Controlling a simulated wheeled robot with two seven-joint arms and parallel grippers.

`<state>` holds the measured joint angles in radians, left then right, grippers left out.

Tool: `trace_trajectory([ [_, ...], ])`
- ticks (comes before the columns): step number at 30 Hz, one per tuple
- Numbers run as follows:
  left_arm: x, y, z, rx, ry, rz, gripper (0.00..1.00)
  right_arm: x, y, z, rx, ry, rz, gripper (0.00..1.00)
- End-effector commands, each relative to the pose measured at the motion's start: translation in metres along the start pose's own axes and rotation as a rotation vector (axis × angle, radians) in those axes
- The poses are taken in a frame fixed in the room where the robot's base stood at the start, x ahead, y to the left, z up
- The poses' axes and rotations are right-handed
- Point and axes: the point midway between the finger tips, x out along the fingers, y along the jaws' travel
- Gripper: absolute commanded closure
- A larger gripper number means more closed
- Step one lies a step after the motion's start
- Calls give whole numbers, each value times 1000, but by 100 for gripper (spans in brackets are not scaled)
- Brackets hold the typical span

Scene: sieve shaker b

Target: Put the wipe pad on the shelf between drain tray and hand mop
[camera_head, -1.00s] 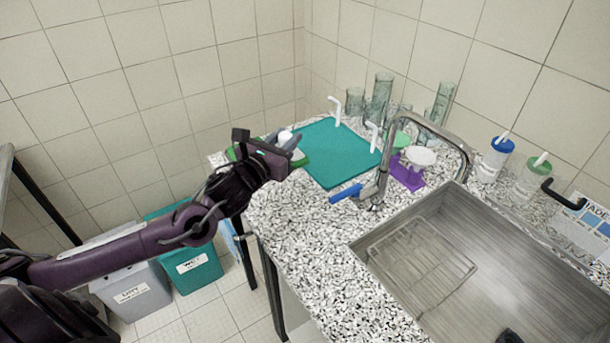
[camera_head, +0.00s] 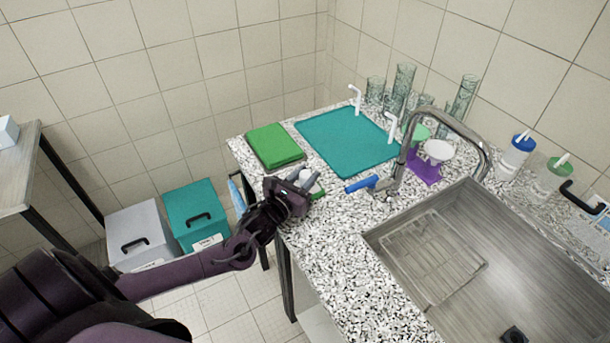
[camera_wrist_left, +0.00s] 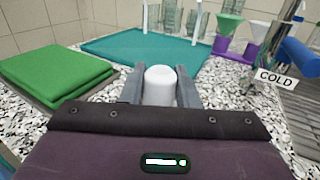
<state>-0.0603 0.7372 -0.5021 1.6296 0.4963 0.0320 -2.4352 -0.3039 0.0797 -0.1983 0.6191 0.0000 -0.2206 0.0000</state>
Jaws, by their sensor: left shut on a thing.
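I take this to be the wipe pad (camera_head: 315,189). In the left wrist view its white top (camera_wrist_left: 160,84) is between the two grey fingers. Its lower part is mostly hidden, and I cannot tell whether it touches the counter. I cannot make out the shelf, the drain tray or the hand mop. My right gripper is not in view.
A green folded stack (camera_head: 275,145) and a teal mat (camera_head: 345,138) lie on the counter (camera_head: 345,280). A tap (camera_head: 400,165) with a blue handle and a steel sink (camera_head: 560,260) are right. Lidded grey (camera_head: 140,230) and teal (camera_head: 195,208) bins stand on the floor. A table (camera_head: 22,165) is left.

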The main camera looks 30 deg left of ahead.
Motion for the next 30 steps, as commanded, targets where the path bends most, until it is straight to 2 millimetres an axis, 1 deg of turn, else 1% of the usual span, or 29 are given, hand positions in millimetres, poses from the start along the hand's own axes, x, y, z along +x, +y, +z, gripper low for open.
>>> trace_trajectory([
  [4,0,0,0,0,-1,0,96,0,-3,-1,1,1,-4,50],
  [8,0,0,-4,1,0,0,96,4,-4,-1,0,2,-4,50],
  [9,0,0,-3,1,0,0,67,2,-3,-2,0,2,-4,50],
  [13,0,0,-2,0,1,0,50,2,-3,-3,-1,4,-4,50],
  [20,0,0,-2,0,1,0,50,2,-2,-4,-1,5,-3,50],
  [23,0,0,2,0,0,0,50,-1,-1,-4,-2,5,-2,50],
  [26,-10,0,-2,3,4,-1,50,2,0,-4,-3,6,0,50],
  [30,-36,0,-3,2,6,-4,50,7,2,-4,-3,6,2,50],
])
